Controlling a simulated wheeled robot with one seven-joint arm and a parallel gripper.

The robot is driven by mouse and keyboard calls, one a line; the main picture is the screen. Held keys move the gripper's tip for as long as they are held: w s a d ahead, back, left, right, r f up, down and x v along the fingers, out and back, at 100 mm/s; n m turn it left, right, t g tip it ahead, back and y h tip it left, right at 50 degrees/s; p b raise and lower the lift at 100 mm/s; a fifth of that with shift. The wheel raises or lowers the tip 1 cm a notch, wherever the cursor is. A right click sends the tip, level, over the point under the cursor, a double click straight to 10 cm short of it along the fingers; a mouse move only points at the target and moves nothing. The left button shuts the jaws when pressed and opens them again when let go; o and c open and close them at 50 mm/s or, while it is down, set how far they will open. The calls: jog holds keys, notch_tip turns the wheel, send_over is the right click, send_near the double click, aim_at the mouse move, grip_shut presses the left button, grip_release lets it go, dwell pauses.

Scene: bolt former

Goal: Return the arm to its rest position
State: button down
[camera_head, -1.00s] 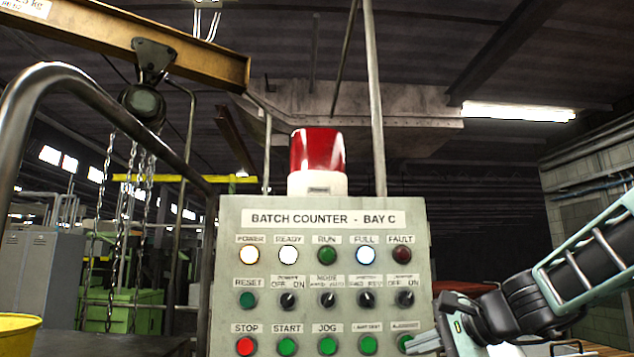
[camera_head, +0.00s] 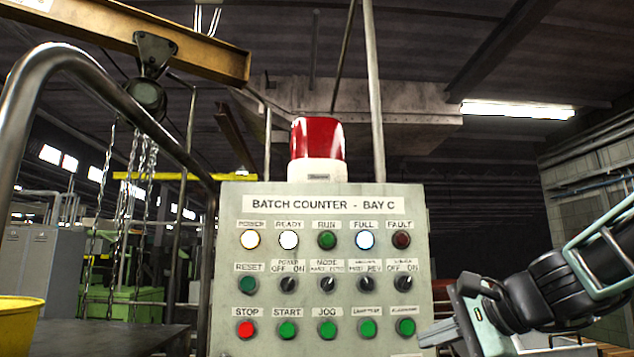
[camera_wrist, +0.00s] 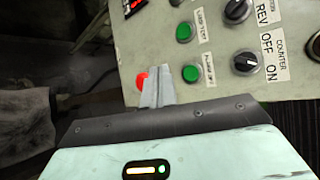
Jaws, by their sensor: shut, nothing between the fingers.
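My gripper (camera_head: 437,333) is at the lower right of the head view, just right of the bottom green buttons of the grey batch counter panel (camera_head: 300,210). Its two fingers are shut together and hold nothing. In the wrist view the shut fingers (camera_wrist: 155,88) point up over the panel's edge, with green buttons (camera_wrist: 190,73) beyond and to the right. A red round part (camera_wrist: 142,80) is partly hidden behind the fingers. I cannot tell from these views how far the fingertips are from the panel.
A red beacon (camera_head: 318,145) tops the panel. The power, ready and full lamps glow white. A bent metal rail (camera_head: 20,110) and hanging chains (camera_head: 140,230) are at left, with a yellow bucket (camera_head: 18,322) at lower left. A block wall (camera_head: 590,195) stands at right.

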dwell(0.4)
jog(key=s+a+f+n+g+h+b, duration=0.1)
jog(key=s+a+f+n+g, duration=0.35)
jog(key=s+f, duration=0.4)
jog(key=s+a+f+n+g+h, duration=0.1)
jog(key=s+a+f+n+g, duration=0.3)
jog(key=s+a+f+n, duration=0.35)
jog(key=s+d+f+n+h, duration=0.2)
jog(key=s+f+n+h, duration=0.1)
jog(key=s+f, duration=0.3)
jog(key=s+d+f+n+g+h+b, duration=0.1)
jog(key=s+d+f+n+h, duration=0.1)
jog(key=s+f+n, duration=0.3)
jog(key=s+n, duration=0.1)
jog(key=s, duration=0.2)
jog(key=shift+s+d+f+n+h, duration=0.25)
jog(key=shift+d+f+n+h, duration=0.05)
jog(key=shift+f+h, duration=0.1)
jog(key=shift+r+g, duration=0.1)
jog(key=shift+g, duration=0.15)
